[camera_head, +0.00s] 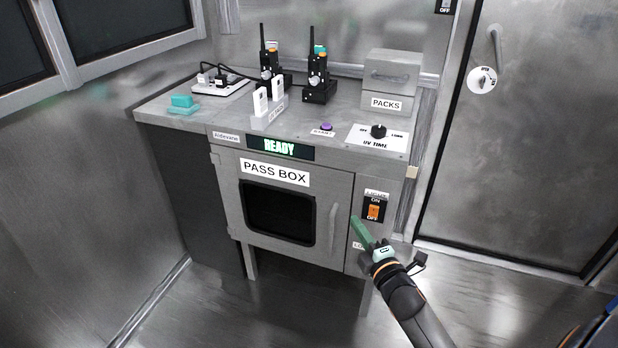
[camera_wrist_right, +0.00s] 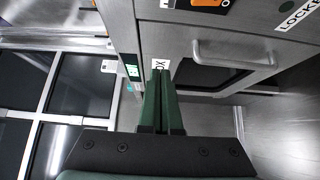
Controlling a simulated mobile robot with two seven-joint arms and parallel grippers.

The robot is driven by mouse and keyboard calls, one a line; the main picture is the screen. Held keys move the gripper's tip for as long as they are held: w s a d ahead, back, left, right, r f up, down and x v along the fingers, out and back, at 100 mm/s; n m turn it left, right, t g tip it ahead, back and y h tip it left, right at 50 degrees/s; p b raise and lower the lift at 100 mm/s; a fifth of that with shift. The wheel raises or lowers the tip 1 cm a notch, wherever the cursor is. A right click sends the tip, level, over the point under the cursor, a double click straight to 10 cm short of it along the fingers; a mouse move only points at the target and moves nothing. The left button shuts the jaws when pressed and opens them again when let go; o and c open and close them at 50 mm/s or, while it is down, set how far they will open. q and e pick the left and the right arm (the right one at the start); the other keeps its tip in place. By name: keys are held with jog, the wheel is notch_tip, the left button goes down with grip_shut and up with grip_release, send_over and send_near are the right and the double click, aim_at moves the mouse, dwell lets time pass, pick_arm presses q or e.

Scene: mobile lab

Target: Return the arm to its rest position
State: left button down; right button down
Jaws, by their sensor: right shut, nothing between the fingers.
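My right gripper (camera_head: 362,233) is in front of the right side of the pass box cabinet, below the orange light switch (camera_head: 374,212). Its green fingers are together and empty, and they also show in the right wrist view (camera_wrist_right: 162,100). The right arm comes in from the lower right of the head view. I cannot tell from these views whether the fingertips touch the cabinet front. My left gripper does not show.
The pass box door (camera_head: 328,181) is shut, with a vertical handle (camera_head: 333,228) left of my gripper. Radios, a PACKS box (camera_head: 390,78) and a UV TIME dial (camera_head: 378,131) stand on top. The floor (camera_head: 480,300) to the right is clear.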

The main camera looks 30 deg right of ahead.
jog(key=shift+a, duration=0.1)
